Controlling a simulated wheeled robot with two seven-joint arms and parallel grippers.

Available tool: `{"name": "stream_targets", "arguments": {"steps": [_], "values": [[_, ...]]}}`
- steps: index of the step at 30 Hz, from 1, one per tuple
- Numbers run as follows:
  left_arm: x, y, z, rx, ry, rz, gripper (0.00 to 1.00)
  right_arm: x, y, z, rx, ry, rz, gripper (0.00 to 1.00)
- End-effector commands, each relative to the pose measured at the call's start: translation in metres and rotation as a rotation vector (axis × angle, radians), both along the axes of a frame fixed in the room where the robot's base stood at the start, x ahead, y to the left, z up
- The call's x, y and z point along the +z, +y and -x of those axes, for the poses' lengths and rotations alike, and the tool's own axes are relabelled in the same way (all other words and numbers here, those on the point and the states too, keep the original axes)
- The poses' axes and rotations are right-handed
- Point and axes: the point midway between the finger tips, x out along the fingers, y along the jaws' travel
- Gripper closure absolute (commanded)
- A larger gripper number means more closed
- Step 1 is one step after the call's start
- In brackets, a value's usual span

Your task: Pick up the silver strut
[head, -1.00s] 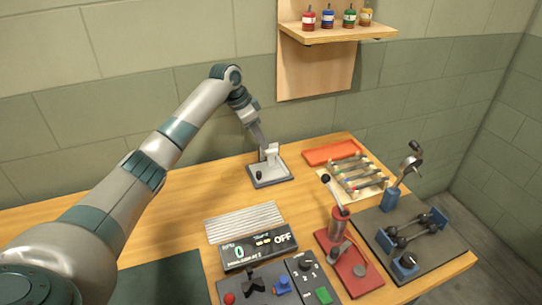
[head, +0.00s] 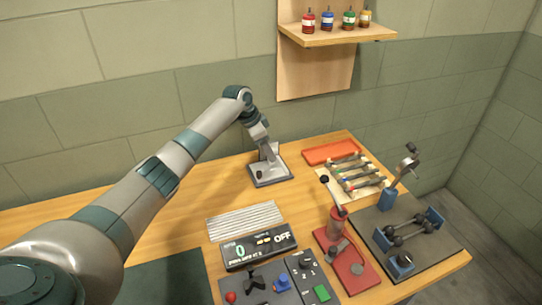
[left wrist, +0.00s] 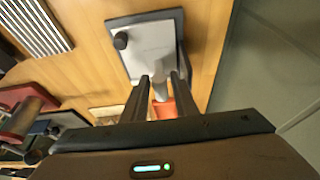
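A light silver-grey upright piece (head: 272,151), which looks like the silver strut, stands on a grey plate with a dark rim (head: 284,176). My left gripper (head: 266,151) is down at this piece, overlapping it in the head view. In the left wrist view, the two dark fingers (left wrist: 160,82) are apart, with the pale rounded piece (left wrist: 160,91) showing between them. I see no clear finger contact. The piece's lower part is partly hidden. The plate (left wrist: 150,45) lies beyond the fingertips. My right gripper is not in view.
A dark knob (left wrist: 121,41) stands on the plate. An orange tray (head: 330,152) and a rack of banded rods (head: 356,178) lie to the right. A ribbed panel (head: 244,221), a display box (head: 258,247) and a red-based lever (head: 343,262) are nearer. The wall is close behind.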

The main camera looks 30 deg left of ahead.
Motion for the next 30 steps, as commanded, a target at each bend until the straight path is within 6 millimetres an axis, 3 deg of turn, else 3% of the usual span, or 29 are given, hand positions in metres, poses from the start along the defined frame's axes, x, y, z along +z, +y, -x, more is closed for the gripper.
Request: {"name": "stream_targets", "arguments": {"steps": [1,8,22,25,30], "values": [[-0.003,-0.003,-0.001,0.000,0.003,0.000,0.74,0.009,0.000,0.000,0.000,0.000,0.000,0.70],[-0.023,-0.007,-0.007,-0.001,0.000,-0.002,0.74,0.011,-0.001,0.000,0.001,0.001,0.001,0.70],[-0.024,-0.007,-0.008,-0.001,-0.001,-0.001,0.74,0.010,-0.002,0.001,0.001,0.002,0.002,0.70],[-0.024,-0.007,-0.008,-0.001,-0.001,-0.001,0.97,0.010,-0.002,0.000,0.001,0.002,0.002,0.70],[-0.024,-0.007,-0.008,-0.001,-0.001,-0.001,1.00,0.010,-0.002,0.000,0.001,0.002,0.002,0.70]]}}
